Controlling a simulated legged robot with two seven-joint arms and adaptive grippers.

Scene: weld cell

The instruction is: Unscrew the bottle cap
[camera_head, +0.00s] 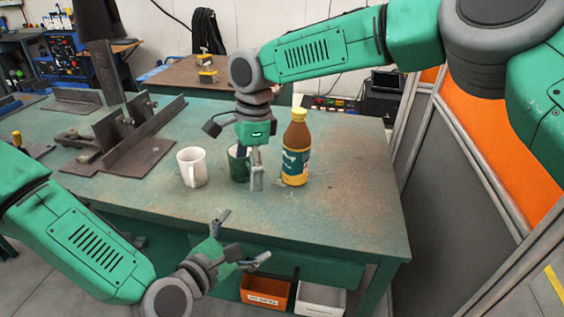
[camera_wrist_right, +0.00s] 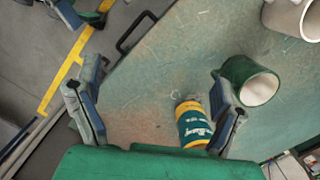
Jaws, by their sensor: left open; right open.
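The bottle (camera_head: 296,158) stands upright on the green table, with a brown upper body, a dark green label and a yellow base. Its yellow cap (camera_head: 299,114) is on top. In the right wrist view the bottle (camera_wrist_right: 194,127) lies near the right finger, partly cut off by my gripper body; the cap is not clear there. My right gripper (camera_head: 257,182) is open, pointing down just left of the bottle, in front of the green mug. Its spread fingers show in its wrist view (camera_wrist_right: 155,90). My left gripper (camera_head: 243,238) is open and empty at the table's front edge.
A green mug (camera_head: 238,172) stands behind my right gripper, with a white mug (camera_head: 191,168) to its left. A metal fixture (camera_head: 125,135) occupies the table's left. The table's front right (camera_head: 345,210) is clear. Orange (camera_head: 265,292) and white bins (camera_head: 320,298) sit below.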

